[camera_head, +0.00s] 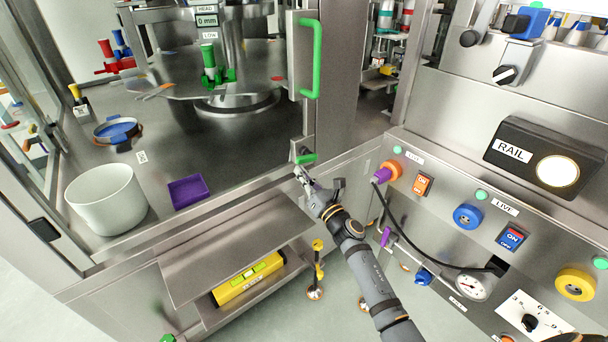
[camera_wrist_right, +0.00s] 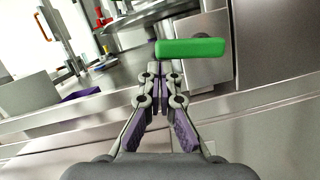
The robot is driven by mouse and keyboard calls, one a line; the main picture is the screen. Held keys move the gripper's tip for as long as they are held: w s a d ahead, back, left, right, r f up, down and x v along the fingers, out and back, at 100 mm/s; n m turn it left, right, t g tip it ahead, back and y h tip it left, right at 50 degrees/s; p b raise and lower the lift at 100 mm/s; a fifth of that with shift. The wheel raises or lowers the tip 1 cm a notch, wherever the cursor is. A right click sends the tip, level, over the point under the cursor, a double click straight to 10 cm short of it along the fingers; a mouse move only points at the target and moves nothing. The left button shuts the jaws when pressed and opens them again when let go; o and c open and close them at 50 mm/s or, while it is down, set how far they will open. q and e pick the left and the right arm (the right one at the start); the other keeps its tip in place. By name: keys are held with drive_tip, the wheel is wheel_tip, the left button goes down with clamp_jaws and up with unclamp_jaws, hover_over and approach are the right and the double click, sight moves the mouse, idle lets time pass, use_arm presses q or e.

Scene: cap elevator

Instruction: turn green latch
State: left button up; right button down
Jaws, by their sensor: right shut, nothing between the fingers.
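The green latch (camera_head: 305,159) is a short bar on the steel door post, below the tall green door handle (camera_head: 311,58). In the right wrist view the latch (camera_wrist_right: 190,48) lies roughly level across the picture, just beyond my fingertips. My right gripper (camera_head: 300,172) is shut and empty, just below the latch in the head view. In the right wrist view its fingers (camera_wrist_right: 158,68) come together near the latch's left end. I cannot tell whether they touch it. My left gripper is not in view.
A white bucket (camera_head: 107,198) and a purple tray (camera_head: 188,191) stand on the steel deck to the left. A control panel with a purple plug (camera_head: 381,175) and a black cable is close on the right of my arm. A yellow level (camera_head: 248,279) lies on the lower shelf.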

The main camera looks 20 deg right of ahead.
sight(303, 162)
wheel_tip(303, 162, up, 4)
drive_tip(key=m+h+p, duration=0.1)
drive_tip(key=m+p, duration=0.4)
drive_tip(key=m+h+p, duration=0.1)
drive_tip(key=m+p, duration=0.1)
drive_tip(key=shift+d+r+m+h+p, duration=0.1)
drive_tip(key=shift+r+m+h+p, duration=0.2)
drive_tip(key=shift+m, duration=0.1)
drive_tip(key=shift+w+d+r+m+g+h+p, duration=0.25)
drive_tip(key=shift+d+r+m+p, duration=0.25)
drive_tip(key=shift+m+p, duration=1.25)
drive_tip(key=shift+w+d+r+m+g+h+p, duration=0.15)
drive_tip(key=shift+d+r+m+g+p, duration=0.3)
drive_tip(key=shift+m+p, duration=1.3)
drive_tip(key=shift+w+d+r+m+g+h+p, duration=0.2)
drive_tip(key=shift+d+r+m+p, duration=0.55)
drive_tip(key=shift+p, duration=1.65)
drive_tip(key=shift+a+f+m, duration=0.2)
drive_tip(key=shift+f+m, duration=0.15)
